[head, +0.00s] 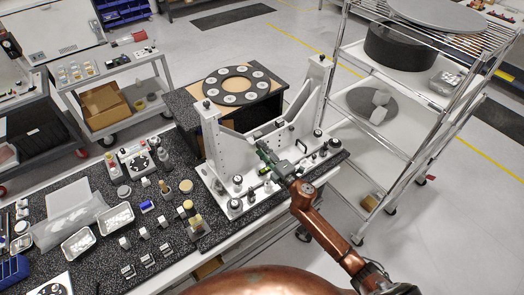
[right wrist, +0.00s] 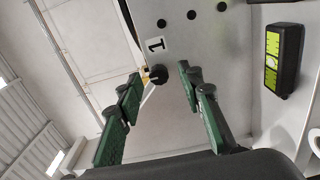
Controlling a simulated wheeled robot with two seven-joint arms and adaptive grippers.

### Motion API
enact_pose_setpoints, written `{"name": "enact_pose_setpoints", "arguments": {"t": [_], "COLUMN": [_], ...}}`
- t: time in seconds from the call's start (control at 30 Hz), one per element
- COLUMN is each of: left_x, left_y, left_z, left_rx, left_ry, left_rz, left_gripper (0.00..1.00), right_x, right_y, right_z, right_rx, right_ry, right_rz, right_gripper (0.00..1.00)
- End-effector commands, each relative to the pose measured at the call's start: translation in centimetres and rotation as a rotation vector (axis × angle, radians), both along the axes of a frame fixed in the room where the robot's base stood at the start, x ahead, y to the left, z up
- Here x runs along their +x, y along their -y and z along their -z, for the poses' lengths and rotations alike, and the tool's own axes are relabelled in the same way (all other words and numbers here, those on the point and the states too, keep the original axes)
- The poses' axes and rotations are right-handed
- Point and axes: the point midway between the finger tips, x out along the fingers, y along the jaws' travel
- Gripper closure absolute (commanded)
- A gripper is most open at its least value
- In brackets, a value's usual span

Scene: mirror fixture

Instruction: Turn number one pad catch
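The white mirror fixture (head: 212,150) stands at the right end of the dark speckled bench. In the right wrist view, a plate of the fixture (right wrist: 190,50) carries a label "1" (right wrist: 155,45). Just below the label is a black knob-like catch (right wrist: 157,74) with a light lever part. My right gripper (head: 264,152) is at the fixture's front middle. In the right wrist view its green fingers (right wrist: 160,82) are open and apart, with the catch in the gap near the fingertips. Contact with the catch cannot be told. My left gripper is not in view.
A yellow-green level (right wrist: 278,55) is mounted right of the fingers. A black ring with white discs (head: 236,86) lies behind the fixture. Trays (head: 78,243) and small parts cover the bench at left. A wire rack cart (head: 345,125) stands at right.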

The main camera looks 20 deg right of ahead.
Motion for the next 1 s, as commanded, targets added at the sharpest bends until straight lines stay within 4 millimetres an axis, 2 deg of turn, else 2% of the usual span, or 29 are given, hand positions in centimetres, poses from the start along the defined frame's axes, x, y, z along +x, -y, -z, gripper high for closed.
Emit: {"name": "enact_pose_setpoints", "arguments": {"t": [0.17,0.27,0.7,0.83,1.0], "left_x": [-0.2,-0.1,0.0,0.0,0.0], "left_y": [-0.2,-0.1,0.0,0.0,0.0], "left_z": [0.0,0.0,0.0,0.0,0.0], "left_rx": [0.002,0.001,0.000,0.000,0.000], "left_ry": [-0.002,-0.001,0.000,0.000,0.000], "left_rz": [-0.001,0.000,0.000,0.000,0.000], "left_gripper": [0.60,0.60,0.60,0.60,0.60], "right_x": [-0.2,-1.2,-9.2,-10.6,-11.3], "right_y": [0.1,0.5,3.4,3.8,4.1], "right_z": [0.0,0.1,0.1,0.1,0.0], "right_rx": [0.000,0.000,-0.001,0.000,0.000], "right_ry": [0.000,0.000,-0.002,-0.001,0.000], "right_rz": [0.001,0.001,0.001,0.000,0.000], "right_gripper": [0.66,0.66,0.66,0.66,0.66]}}
